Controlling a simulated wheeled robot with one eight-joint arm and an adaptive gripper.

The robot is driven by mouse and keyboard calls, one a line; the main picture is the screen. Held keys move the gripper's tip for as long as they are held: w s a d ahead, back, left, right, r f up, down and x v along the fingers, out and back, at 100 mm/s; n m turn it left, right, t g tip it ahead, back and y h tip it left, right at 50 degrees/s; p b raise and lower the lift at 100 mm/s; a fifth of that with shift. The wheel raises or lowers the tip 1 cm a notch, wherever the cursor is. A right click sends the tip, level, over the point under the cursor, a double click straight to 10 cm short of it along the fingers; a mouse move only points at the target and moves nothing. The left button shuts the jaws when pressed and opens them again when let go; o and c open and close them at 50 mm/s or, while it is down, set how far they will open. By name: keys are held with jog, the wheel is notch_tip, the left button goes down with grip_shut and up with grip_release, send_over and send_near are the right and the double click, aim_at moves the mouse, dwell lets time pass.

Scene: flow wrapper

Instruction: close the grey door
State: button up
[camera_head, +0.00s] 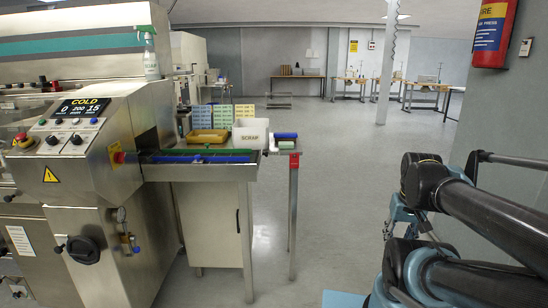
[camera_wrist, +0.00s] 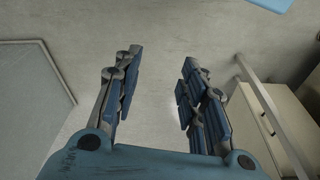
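A pale grey door-like panel (camera_head: 210,225) with a small dark handle near its right edge stands under the conveyor table in the head view. I cannot tell from this angle how far open it is. In the wrist view my gripper (camera_wrist: 155,85) is open and empty, its two blue-padded fingers wide apart above bare floor. A pale box-like panel (camera_wrist: 290,125) and a metal bar (camera_wrist: 275,110) lie to the right of the fingers. A flat grey framed panel (camera_wrist: 30,90) is at the left; I cannot tell whether either panel is the door.
The wrapper machine (camera_head: 90,180) fills the left. The floor (camera_head: 335,180) between there and my arm is clear. A fire extinguisher (camera_head: 493,35) hangs at the right.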

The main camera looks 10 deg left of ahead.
jog(key=w+a+r+m+g+y, duration=0.1)
jog(key=w+a+r+m+y, duration=0.35)
jog(key=w+a, duration=0.4)
jog(key=w+a+r+m+g+y, duration=0.1)
jog(key=w+a+r+m+y, duration=0.35)
jog(key=w+a, duration=0.4)
jog(key=w+a+r+m+g+y, duration=0.1)
jog(key=w+a+m+g+y, duration=0.2)
jog(key=w+a, duration=0.45)
jog(key=w+a+r+m+g+y, duration=0.1)
jog(key=w+a+m+g+y, duration=0.25)
jog(key=w, duration=0.65)
jog(key=s+a+t+y, duration=0.1)
jog(key=a, duration=0.7)
jog(key=s+a+t+y, duration=0.1)
jog(key=s+a, duration=0.1)
jog(key=a, duration=0.7)
jog(key=shift+s+f, duration=0.25)
jog(key=shift+s, duration=0.05)
jog(key=shift+c, duration=0.6)
grip_shut()
